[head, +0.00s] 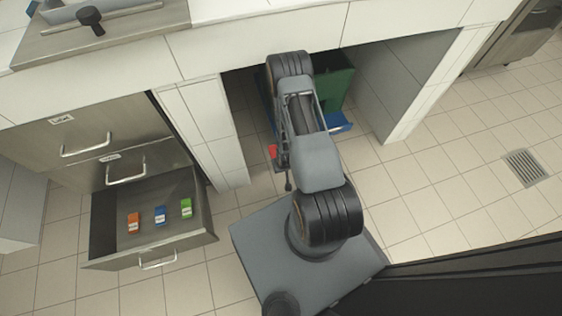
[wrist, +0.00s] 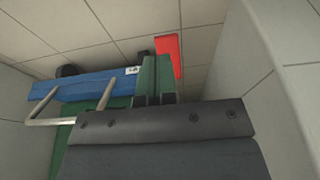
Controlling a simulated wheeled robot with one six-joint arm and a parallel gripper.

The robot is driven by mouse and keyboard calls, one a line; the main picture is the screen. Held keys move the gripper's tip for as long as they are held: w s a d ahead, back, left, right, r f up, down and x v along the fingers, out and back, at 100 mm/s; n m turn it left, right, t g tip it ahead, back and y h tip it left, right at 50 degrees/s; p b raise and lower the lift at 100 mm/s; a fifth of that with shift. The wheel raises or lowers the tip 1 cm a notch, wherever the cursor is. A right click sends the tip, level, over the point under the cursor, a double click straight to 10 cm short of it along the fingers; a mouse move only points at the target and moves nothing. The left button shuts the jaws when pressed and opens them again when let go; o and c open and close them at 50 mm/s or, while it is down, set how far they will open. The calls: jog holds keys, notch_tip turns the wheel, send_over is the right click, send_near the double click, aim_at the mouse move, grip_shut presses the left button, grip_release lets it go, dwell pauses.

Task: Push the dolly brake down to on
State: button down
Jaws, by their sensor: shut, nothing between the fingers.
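The red brake pedal (wrist: 168,57) shows in the wrist view, just beyond and slightly right of the tips of my gripper (wrist: 157,76). I cannot tell whether they touch. The fingers are shut and hold nothing. The pedal also shows in the head view (head: 273,151), low at the left of my arm. The blue dolly (wrist: 88,86) has a small white label near the pedal and carries a green bin (wrist: 62,134). In the head view the dolly (head: 340,122) is partly hidden by my arm, and my gripper is hidden. Whether the pedal is up or down is not clear.
The dolly stands in a bay under the counter, between a left wall (head: 205,130) and a right wall (head: 400,85). A pale metal handle (wrist: 72,121) sticks out from the dolly. An open drawer (head: 150,250) with several small packets stands at left. Floor at right is clear.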

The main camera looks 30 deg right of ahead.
jog(key=shift+s+a+r+p, duration=0.15)
jog(key=shift+s+r+p, duration=0.15)
jog(key=shift+s+r, duration=0.5)
jog(key=shift+s+f, duration=0.1)
